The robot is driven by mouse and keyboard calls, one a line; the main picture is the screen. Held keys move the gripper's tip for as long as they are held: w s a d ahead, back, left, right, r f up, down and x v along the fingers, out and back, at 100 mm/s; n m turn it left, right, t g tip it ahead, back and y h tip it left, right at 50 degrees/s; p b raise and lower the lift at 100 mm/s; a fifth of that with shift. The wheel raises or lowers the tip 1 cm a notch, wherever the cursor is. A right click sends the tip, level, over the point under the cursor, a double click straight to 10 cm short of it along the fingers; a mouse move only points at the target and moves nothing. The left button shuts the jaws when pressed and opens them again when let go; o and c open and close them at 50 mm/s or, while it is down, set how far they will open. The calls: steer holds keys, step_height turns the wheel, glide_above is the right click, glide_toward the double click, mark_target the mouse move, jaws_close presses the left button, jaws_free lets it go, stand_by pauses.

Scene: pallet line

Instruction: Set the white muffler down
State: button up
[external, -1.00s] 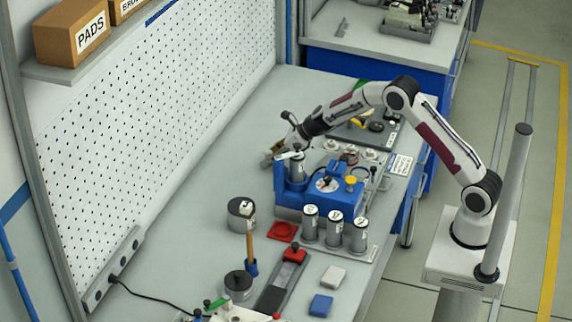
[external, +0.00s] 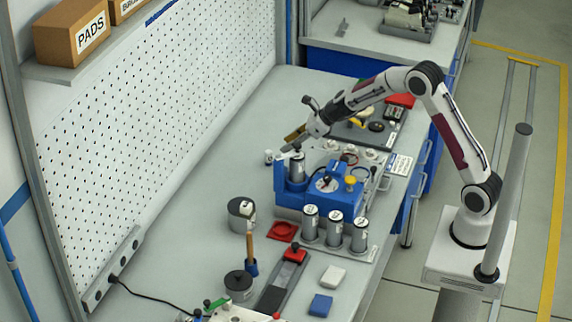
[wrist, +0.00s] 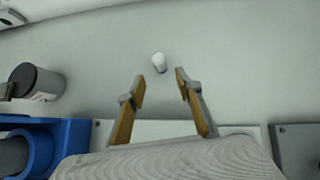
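The white muffler (external: 268,156) is a small pale cylinder standing on the grey bench top, left of the blue fixture. In the wrist view the white muffler (wrist: 159,62) shows a darker, bluish lower end and has clear bench around it. My gripper (external: 292,137) is up and to the right of it in the external view. In the wrist view my gripper (wrist: 160,83) has its two tan-padded fingers spread with nothing between them. The muffler shows beyond the fingertips, apart from both.
The blue fixture (external: 290,211) holds a grey cylinder (external: 297,167) close to my gripper. A dark tray (external: 352,132) with parts lies behind. Several silver cylinders stand in front, among them one (external: 311,223). The bench left of the muffler is free.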

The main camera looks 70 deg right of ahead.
steer(key=shift+s+r, duration=0.5)
stand_by(0.4)
steer(key=s+a+r+n+g+y, duration=0.1)
steer(key=s+a+r+n, duration=0.6)
steer(key=s+n, duration=0.25)
steer(key=s+a+r+n+y, duration=0.1)
steer(key=s+a+r+n, duration=0.7)
steer(key=s, duration=0.2)
steer(key=s+d+n+g+h, duration=0.1)
steer(key=s+n, duration=0.7)
steer(key=s, duration=0.5)
steer(key=s+f+n+g+h, duration=0.1)
steer(key=s+n+h, duration=0.1)
steer(key=s+n, duration=0.6)
steer(key=shift+s+d+f+n, duration=0.3)
steer(key=shift+s+d+n, duration=0.05)
steer(key=shift+s, duration=2.3)
